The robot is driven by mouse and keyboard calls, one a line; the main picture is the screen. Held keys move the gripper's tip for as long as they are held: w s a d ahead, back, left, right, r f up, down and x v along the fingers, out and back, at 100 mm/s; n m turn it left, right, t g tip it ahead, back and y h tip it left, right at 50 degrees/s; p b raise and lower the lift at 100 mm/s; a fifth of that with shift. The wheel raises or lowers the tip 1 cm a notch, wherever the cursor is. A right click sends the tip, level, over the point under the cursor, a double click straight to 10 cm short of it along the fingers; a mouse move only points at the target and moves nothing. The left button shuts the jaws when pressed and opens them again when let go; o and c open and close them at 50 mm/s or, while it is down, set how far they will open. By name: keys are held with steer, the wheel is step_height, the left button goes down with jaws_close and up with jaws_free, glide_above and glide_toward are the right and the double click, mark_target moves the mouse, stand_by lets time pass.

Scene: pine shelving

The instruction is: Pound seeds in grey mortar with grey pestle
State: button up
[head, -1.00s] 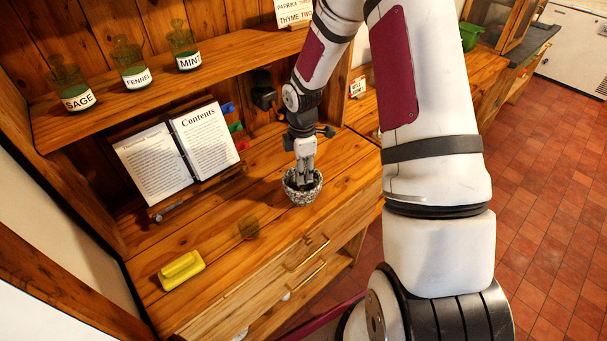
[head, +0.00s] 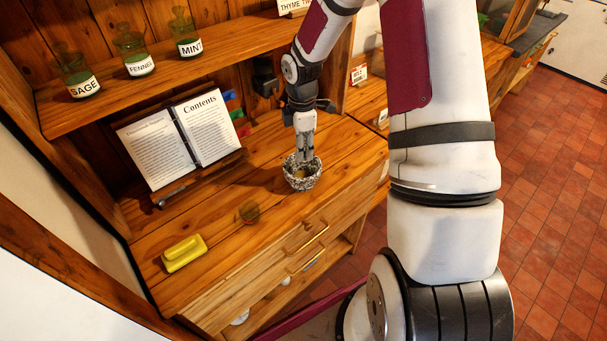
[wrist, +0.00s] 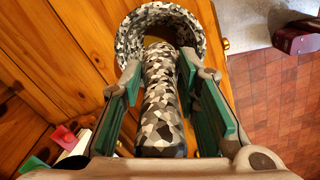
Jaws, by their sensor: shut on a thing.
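The mortar (head: 302,184), speckled grey, black and white, stands upright on the wooden counter near its front edge. In the wrist view its thick rim (wrist: 199,32) curves around the far end of the pestle. My gripper (head: 304,157) points down at the mortar's mouth. It is shut on the pestle (wrist: 160,105), which has the same speckled pattern and lies between the green finger pads. The pestle's lower end reaches over or into the mortar; its exact depth is hidden. A yellowish patch, perhaps the seeds (head: 300,174), shows inside the mortar.
An open book (head: 180,140) stands behind. Labelled jars (head: 137,60) stand on the upper shelf. The counter between block and mortar is mostly clear.

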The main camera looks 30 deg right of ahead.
steer(key=shift+r+p, duration=0.4)
steer(key=shift+r, duration=1.85)
